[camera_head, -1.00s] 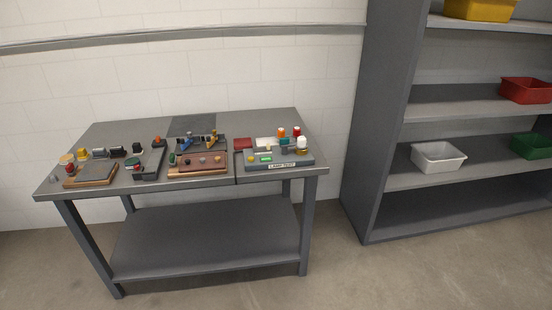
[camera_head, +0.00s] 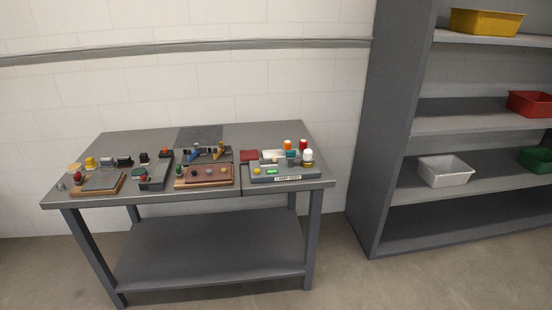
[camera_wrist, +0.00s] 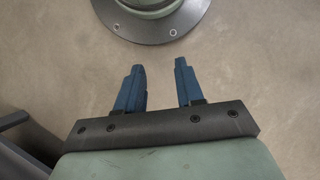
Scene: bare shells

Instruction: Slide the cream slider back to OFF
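A grey workbench (camera_head: 150,146) stands in the head view with several small control panels on its top. I cannot tell the cream slider for certain at this size. Pale parts show on the grey panel labelled "LAMP TEST" (camera_head: 259,178) at the right, and a cream-tan round piece (camera_head: 74,167) lies at the far left. The slider's position is too small to read. My gripper (camera_wrist: 161,68) shows in the wrist view with two blue fingers apart and nothing between them. It is over bare floor, away from the panels, and is not visible in the head view.
A brown wood-based panel (camera_head: 208,174), a dark panel (camera_head: 155,172) and a grey plate on wood (camera_head: 98,183) crowd the bench front. A shelf unit (camera_head: 400,130) with a white bin (camera_head: 444,171) stands at the right. The floor (camera_head: 345,285) in front is clear.

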